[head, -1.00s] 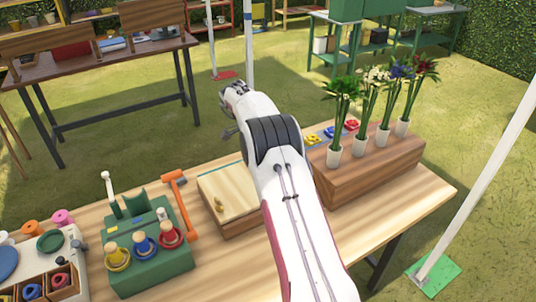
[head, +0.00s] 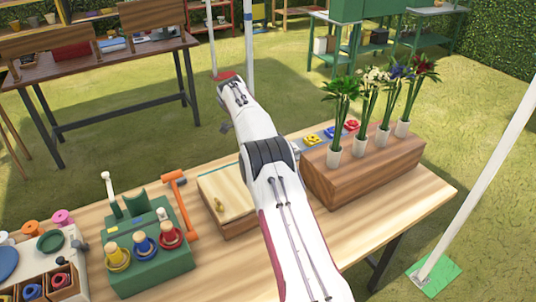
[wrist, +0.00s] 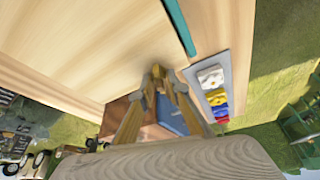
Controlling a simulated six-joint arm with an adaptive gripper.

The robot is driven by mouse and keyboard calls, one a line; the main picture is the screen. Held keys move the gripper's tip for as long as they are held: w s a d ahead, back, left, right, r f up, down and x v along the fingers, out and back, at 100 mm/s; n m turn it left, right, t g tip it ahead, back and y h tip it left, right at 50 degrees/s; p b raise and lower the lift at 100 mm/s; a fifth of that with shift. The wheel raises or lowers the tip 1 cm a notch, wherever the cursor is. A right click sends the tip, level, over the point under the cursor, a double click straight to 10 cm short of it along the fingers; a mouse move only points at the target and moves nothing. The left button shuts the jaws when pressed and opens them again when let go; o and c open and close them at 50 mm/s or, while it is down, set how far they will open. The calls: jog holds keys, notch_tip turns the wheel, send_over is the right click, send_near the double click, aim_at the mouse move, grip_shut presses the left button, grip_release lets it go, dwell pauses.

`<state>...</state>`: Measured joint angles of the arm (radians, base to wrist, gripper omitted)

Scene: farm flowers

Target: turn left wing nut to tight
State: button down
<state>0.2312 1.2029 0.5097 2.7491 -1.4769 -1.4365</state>
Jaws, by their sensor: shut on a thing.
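A wooden press board (head: 222,183) lies on the table left of my arm, with a brass wing nut (head: 219,204) near its front left. That wing nut stands free in the head view. My arm covers the board's right side, so a second wing nut there cannot be seen. My gripper is hidden behind the arm in the head view. In the wrist view my gripper's (wrist: 158,72) yellowish fingers close together over pale wood, on a small brownish thing too blurred to name.
A green stand (head: 150,268) with colored spools and an orange tool (head: 178,205) are left of the board. A wooden block (head: 350,178) with flower vases stands right. A grey strip (wrist: 208,60) with white, yellow, blue and red pieces lies near the gripper.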

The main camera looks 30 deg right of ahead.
jog(key=shift+w+d+m, duration=0.15)
jog(key=shift+m, duration=0.25)
dwell(0.5)
jog(key=c, duration=1.9)
grip_release()
jog(key=shift+n, duration=0.3)
jog(key=shift+s+n+t, duration=0.15)
jog(key=shift+n+t, duration=0.2)
jog(key=shift+n, duration=0.6)
jog(key=shift+s+n+t, duration=0.1)
jog(key=shift+n+t, duration=0.25)
jog(key=shift+n, duration=0.6)
